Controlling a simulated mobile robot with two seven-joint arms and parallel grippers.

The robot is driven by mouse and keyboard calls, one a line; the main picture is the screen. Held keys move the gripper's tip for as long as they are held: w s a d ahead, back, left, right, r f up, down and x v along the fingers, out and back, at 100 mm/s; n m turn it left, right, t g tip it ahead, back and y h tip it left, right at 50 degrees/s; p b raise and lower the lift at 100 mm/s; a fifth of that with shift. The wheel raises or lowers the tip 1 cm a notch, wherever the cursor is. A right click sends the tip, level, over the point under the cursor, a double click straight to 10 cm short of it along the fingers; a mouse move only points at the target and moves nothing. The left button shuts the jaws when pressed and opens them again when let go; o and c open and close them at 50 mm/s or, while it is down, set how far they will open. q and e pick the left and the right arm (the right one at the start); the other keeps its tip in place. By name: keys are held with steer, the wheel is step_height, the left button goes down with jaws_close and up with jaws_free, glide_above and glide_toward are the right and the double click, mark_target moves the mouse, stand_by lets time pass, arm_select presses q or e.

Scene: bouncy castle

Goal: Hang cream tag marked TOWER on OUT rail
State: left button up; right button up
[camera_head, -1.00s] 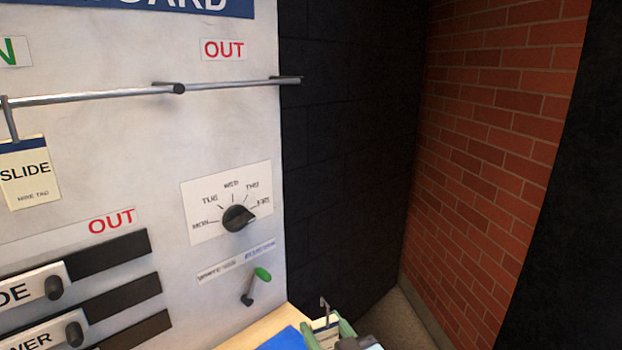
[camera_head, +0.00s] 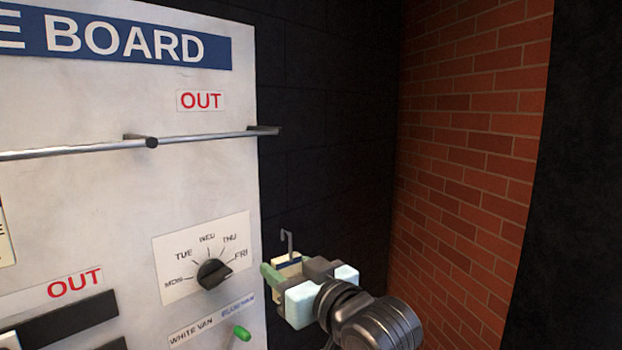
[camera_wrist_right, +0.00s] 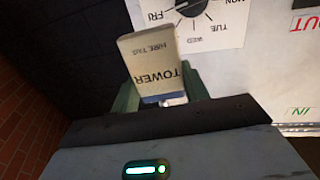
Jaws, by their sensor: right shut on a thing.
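The cream TOWER tag (camera_wrist_right: 151,62) is held in my right gripper, its lettering upside down in the right wrist view. In the head view my right gripper (camera_head: 280,275) is shut on the tag (camera_head: 290,266), which is mostly hidden; its metal hook (camera_head: 287,241) sticks up above the fingers. The OUT rail (camera_head: 205,136) is a grey metal bar on the white board under the red OUT label (camera_head: 201,100). The gripper and tag are below and to the right of the rail's right end, apart from it. My left gripper is out of view.
A black day dial (camera_head: 213,273) and a green-knobbed lever (camera_head: 241,333) are on the board left of the gripper. Dark slots (camera_head: 60,320) are at lower left. A dark wall (camera_head: 330,120) and brick wall (camera_head: 470,150) stand to the right. The visible rail stretch is bare.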

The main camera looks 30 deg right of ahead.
steer(key=s+r+n+y, duration=0.1)
steer(key=s+r, duration=0.3)
steer(key=r, duration=0.5)
steer(key=s+r+n+y, duration=0.1)
steer(key=s+r, duration=0.3)
steer(key=r, duration=0.5)
steer(key=shift+s+a+r+g+y, duration=0.15)
steer(key=shift+s+a+g+y, duration=0.2)
steer(key=shift+y, duration=0.35)
steer(key=shift+w+d, duration=0.1)
steer(key=shift+w, duration=0.15)
steer(key=f+x, duration=0.2)
steer(key=x, duration=1.3)
steer(key=shift+w+f, duration=0.2)
steer(key=shift+w, duration=0.15)
steer(key=o, duration=1)
steer(key=shift+o, duration=0.2)
